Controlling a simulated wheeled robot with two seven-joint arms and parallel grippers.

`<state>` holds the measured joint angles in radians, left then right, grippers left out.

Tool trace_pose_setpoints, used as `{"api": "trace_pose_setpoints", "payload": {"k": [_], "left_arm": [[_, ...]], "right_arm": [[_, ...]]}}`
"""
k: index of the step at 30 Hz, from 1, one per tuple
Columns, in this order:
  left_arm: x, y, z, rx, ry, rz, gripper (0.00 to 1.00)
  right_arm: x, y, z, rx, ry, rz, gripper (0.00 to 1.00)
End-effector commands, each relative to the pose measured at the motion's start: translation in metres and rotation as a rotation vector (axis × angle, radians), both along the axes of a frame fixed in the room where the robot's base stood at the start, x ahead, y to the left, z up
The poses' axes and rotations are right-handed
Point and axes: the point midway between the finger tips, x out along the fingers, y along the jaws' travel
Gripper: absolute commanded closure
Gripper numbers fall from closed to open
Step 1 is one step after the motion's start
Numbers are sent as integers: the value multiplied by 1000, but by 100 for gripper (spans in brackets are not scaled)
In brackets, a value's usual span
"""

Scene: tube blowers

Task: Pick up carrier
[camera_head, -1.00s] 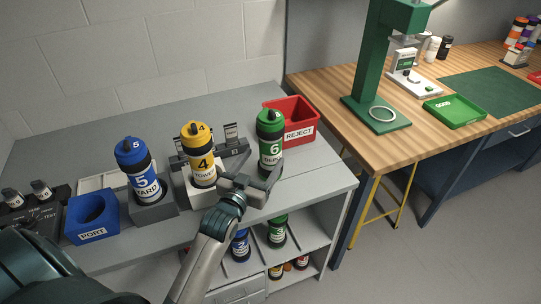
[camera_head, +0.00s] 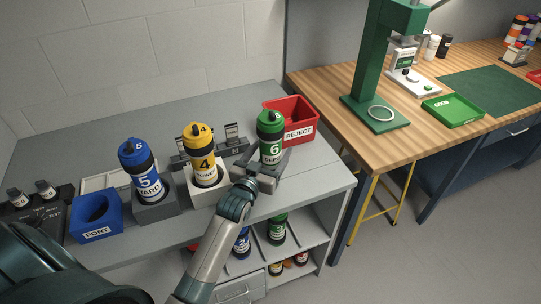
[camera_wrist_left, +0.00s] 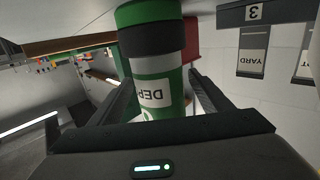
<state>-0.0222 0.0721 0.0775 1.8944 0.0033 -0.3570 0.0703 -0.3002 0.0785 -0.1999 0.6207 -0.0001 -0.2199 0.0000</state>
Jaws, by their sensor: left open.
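The carriers are capped cylinders on the grey bench. The green carrier 6 (camera_head: 270,134), labelled DEPOT or similar, stands upright at the right; its lower part is hidden by my gripper. The yellow carrier 4 (camera_head: 201,150) and blue carrier 5 (camera_head: 138,165) stand in blocks to its left. My left gripper (camera_head: 268,168) is open at the green carrier, a finger on either side of its lower body. In the left wrist view the green carrier (camera_wrist_left: 158,68) stands between the open fingers (camera_wrist_left: 160,98); I cannot tell whether they touch it. My right gripper is not in view.
A red REJECT bin (camera_head: 294,118) is close behind the green carrier. More carriers stand on the shelf below (camera_head: 278,228). A wooden workbench (camera_head: 330,88) with a green press (camera_head: 372,70) stands at the right.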

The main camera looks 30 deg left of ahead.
Motion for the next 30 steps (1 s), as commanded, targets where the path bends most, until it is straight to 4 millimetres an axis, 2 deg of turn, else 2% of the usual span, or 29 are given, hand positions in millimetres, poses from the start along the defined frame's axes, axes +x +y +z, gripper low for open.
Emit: {"api": "trace_pose_setpoints", "payload": {"k": [9, 10, 16, 18, 30], "left_arm": [[0, 0, 0, 0, 0, 0, 28], [0, 0, 0, 0, 0, 0, 31], [-1, 0, 0, 0, 0, 0, 78], [0, 0, 3, 0, -5, 0, 84], [2, 1, 8, 0, -5, 0, 84]], "right_arm": [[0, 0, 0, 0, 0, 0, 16], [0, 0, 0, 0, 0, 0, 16], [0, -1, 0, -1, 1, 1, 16], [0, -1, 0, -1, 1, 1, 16], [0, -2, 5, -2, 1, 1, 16]]}}
